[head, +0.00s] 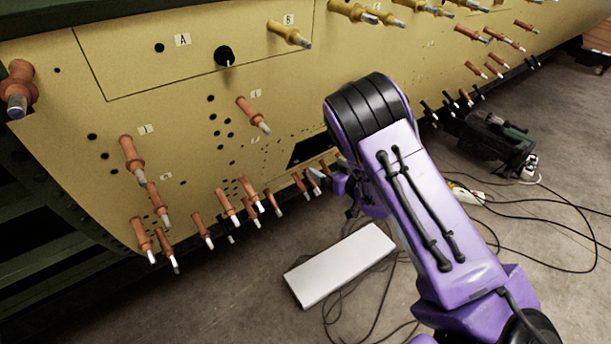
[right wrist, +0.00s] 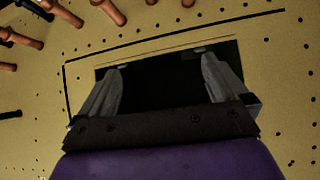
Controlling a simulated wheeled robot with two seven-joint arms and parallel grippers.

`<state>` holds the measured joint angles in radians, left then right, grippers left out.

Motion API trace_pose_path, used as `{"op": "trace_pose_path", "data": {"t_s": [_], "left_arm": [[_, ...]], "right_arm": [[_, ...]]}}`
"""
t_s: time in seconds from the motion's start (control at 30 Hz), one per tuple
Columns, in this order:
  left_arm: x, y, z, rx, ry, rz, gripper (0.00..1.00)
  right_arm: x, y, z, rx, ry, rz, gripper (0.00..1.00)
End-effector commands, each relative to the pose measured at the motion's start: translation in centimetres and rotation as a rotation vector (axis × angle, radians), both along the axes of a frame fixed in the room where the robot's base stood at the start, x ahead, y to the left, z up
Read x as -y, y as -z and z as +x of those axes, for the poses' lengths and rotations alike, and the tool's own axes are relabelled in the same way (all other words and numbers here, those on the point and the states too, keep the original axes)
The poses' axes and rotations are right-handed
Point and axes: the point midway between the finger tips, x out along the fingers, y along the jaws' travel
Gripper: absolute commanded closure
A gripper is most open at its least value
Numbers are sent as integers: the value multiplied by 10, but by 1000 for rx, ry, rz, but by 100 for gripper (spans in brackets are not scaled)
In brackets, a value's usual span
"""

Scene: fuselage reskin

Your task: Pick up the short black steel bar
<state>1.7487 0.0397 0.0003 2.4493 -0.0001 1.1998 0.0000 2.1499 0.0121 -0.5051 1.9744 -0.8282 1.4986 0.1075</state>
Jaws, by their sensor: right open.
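In the head view my right gripper (head: 327,183) is at the lower edge of the yellow fuselage panel (head: 190,80), just below a dark rectangular opening (head: 308,147), partly hidden by its own arm. In the right wrist view my right gripper (right wrist: 161,65) is open, its two grey fingers apart. The dark opening (right wrist: 165,82) shows between and behind them, with nothing visible between the fingers. I cannot make out the short black steel bar for certain in either view; the opening's inside is too dark to read. My left gripper is not in view.
Orange-brown fasteners (head: 131,153) stick out from the panel, several close to my right gripper. A white flat box (head: 340,265) lies on the floor among loose cables. A dark green machine (head: 497,140) stands at right. Grey floor is open at the lower left.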

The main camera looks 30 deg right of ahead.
Motion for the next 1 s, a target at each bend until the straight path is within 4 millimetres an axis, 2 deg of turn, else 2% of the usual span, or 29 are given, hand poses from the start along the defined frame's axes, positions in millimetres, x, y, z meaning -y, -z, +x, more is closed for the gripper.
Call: {"op": "trace_pose_path", "data": {"t_s": [0.03,0.1,0.27,0.57,0.73,0.83,1.0], "left_arm": [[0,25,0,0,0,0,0],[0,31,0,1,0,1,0],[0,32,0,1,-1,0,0],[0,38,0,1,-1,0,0],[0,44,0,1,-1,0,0],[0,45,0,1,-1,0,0],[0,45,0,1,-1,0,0]], "right_arm": [[5,2,11,41,-33,-26,0],[9,-11,19,71,-68,-47,0],[10,-19,43,88,-89,-60,0],[7,-12,85,84,-85,-59,0],[5,-6,115,84,-84,-59,0],[5,-6,123,83,-82,-58,0],[4,-7,124,83,-82,-57,0]]}}
